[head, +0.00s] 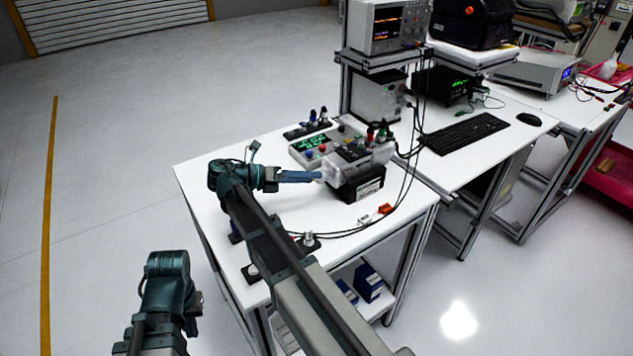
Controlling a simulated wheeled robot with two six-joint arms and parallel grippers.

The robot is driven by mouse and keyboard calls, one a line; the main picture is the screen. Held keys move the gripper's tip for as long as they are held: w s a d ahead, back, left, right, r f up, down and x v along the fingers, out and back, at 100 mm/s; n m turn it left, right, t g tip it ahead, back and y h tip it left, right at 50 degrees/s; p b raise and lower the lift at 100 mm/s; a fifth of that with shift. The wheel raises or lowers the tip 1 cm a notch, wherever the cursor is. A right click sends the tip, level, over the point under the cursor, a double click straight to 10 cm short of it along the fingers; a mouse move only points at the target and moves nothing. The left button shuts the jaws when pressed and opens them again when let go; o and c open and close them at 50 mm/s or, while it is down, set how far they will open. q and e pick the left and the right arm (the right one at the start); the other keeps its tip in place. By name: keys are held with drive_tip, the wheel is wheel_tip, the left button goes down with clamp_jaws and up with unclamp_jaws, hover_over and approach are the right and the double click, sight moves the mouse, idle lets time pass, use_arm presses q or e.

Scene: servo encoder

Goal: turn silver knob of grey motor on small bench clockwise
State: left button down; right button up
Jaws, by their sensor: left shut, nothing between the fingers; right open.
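The grey motor (352,158) sits on the white small bench (215,160), among a cluster of devices near its right side. A small pale silver part, which looks like the silver knob (327,172), shows at the motor's left end. My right gripper (318,177) reaches in from the left with its blue fingers level, tips close to that part. The fingers overlap in this view, so the gap between them is hard to see; I cannot tell whether they touch the knob.
A black box with a white label (366,187) stands in front of the motor. A button panel (312,150) is behind it. Black cables loop over the bench's right side, near red and white connectors (376,213).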

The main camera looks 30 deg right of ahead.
drive_tip(key=shift+x, duration=1.55)
clamp_jaws()
